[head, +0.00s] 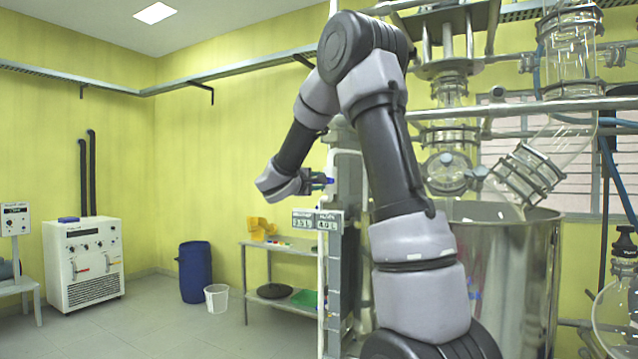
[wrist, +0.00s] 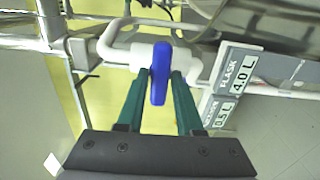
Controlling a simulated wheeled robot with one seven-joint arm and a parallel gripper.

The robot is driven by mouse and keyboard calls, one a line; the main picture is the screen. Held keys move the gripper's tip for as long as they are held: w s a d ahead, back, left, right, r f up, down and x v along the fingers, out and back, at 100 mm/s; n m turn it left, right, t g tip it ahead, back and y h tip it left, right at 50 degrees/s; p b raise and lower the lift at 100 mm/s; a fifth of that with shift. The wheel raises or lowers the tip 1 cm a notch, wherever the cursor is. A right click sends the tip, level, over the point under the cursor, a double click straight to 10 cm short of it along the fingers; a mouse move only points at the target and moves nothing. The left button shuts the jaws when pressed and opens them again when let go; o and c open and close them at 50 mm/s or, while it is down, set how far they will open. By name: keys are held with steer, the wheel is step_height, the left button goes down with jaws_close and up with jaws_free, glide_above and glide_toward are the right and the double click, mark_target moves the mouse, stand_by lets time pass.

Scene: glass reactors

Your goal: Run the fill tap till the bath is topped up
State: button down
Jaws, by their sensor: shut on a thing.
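The fill tap's blue lever handle (wrist: 158,75) sits on a white valve body and pipe in the wrist view. My gripper (wrist: 160,82) has its green fingers on either side of the handle and is shut on it. In the head view my gripper (head: 320,182) is at the upright panel, left of the large steel bath (head: 508,285). The inside of the bath and its water level are hidden by its wall and my arm. No stream of water can be made out.
Two readout plates hang below the tap; the flask plate (wrist: 238,75) reads 4.0 L. Glass reactor parts (head: 570,60) stand above the bath. A steel shelf table (head: 280,245) and blue drum (head: 195,271) stand left.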

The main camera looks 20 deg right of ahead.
stand_by(0.3)
steer(key=c, duration=0.7)
jaws_free()
steer(key=shift+s+a, duration=0.1)
steer(key=v, duration=1)
steer(key=shift+s+a, duration=0.2)
